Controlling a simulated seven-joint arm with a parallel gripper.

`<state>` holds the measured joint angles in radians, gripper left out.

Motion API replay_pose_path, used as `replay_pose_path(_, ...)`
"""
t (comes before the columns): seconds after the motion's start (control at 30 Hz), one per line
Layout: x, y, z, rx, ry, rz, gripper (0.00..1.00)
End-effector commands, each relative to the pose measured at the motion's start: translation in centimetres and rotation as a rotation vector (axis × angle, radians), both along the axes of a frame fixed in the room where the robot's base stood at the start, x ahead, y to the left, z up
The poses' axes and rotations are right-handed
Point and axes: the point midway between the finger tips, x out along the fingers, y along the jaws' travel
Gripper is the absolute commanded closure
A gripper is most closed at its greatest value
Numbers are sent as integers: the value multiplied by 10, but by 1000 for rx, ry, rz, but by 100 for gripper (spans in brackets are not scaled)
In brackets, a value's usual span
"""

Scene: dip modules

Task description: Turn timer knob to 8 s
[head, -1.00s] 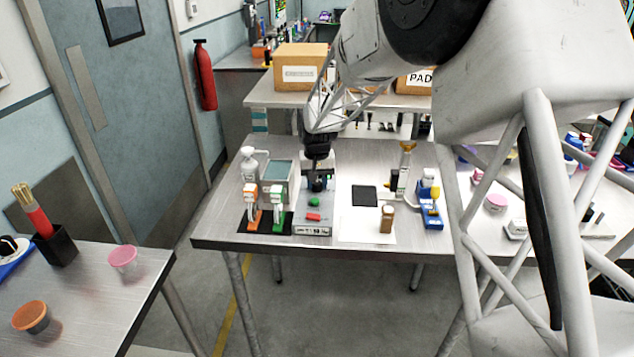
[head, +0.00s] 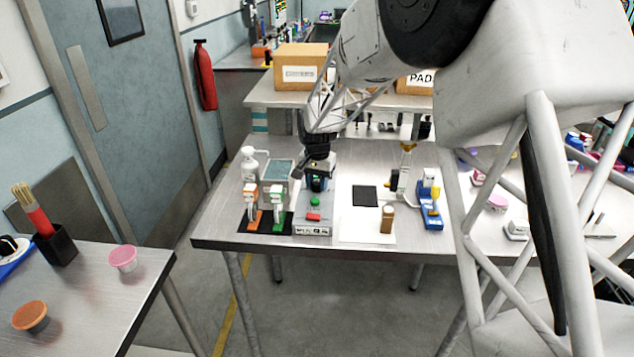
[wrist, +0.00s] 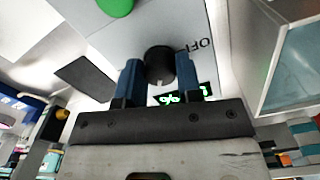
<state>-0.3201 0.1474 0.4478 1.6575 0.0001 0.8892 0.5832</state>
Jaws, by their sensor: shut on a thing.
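The grey timer unit (head: 314,225) stands on the steel table, with a green button (head: 314,201) and a red button (head: 313,217) on top. My gripper (head: 317,184) reaches down onto its far part. In the wrist view the black round knob (wrist: 159,62) with a pale pointer mark sits between my two blue fingers, and they are shut on it. The letters "OFF" (wrist: 193,45) are printed beside the knob. A dark display with green digits (wrist: 172,100) is partly hidden by my fingers, and its reading is unclear.
Left of the unit are an orange and white pipette-like tool (head: 252,205), a green one (head: 278,208), a white pump bottle (head: 250,165) and a teal-topped box (head: 278,172). Right are a black pad (head: 364,196), a small brown jar (head: 387,219) and a blue stand (head: 431,212).

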Motion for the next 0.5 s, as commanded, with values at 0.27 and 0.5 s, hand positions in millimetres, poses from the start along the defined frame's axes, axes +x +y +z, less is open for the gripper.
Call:
replay_pose_path(0.27, 1, 0, 0, 1, -1, 1, 44)
replay_pose_path(0.5, 0, 0, 0, 0, -1, 1, 42)
